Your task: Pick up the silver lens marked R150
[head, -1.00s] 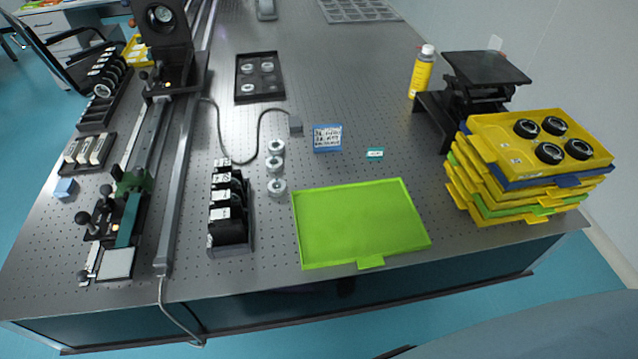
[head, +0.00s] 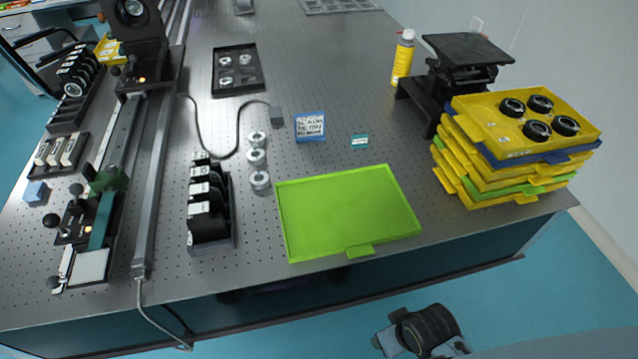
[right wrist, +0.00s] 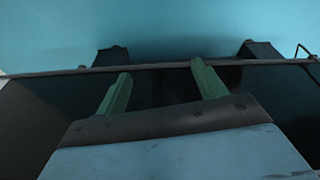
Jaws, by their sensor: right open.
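Three silver round lenses stand in a short column on the optical table in the head view: a far one (head: 257,139), a middle one (head: 256,156) and a near one (head: 260,180). Their markings are too small to read, so I cannot tell which is R150. A black tray (head: 250,89) further back also holds silver round pieces. My right gripper shows in the right wrist view (right wrist: 160,82), its two green fingers apart with nothing between them. Part of my right arm is low in the head view, off the table's front edge. My left gripper is not in view.
A green tray (head: 345,212) lies right of the lenses. A black holder (head: 225,225) with upright labelled plates stands left of them. Stacked yellow trays (head: 480,175) stand at right.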

